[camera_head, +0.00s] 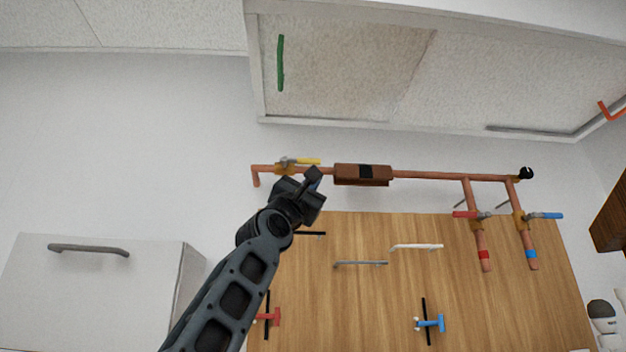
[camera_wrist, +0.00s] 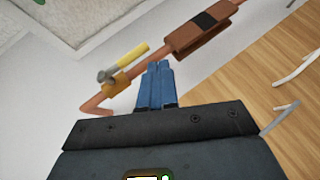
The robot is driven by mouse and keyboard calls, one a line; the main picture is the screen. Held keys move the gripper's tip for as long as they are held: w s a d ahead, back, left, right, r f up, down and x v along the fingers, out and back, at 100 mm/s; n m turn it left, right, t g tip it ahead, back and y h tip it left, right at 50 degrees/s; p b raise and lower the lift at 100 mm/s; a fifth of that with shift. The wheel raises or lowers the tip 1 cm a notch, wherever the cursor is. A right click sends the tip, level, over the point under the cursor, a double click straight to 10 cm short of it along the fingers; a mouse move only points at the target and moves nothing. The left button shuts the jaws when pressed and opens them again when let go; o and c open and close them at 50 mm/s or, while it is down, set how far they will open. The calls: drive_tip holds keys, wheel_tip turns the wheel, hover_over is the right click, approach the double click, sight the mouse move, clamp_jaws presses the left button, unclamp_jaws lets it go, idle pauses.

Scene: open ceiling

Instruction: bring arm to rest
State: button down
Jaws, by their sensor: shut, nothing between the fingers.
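My arm reaches up from the bottom of the head view. My gripper (camera_head: 314,180) is raised in front of the copper pipe, close to the yellow-handled valve. In the wrist view the two blue fingers of my gripper (camera_wrist: 157,68) are shut together with nothing between them. The yellow valve handle (camera_wrist: 133,55) lies just left of the fingertips in that view. Whether the fingers touch the pipe cannot be told.
A copper pipe (camera_head: 430,175) with a brown box (camera_head: 362,174) runs along the white wall. Below it is a wooden panel (camera_head: 385,290) with handles. Red (camera_head: 466,214) and blue (camera_head: 546,215) valves are at right. A white cabinet (camera_head: 90,290) stands at left. Open ceiling panels are above.

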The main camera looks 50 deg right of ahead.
drive_tip(key=s+a+f, duration=0.2)
drive_tip(key=a+f, duration=0.1)
drive_tip(key=f, duration=0.3)
drive_tip(key=shift+s+b, duration=0.35)
drive_tip(key=shift+b, duration=0.05)
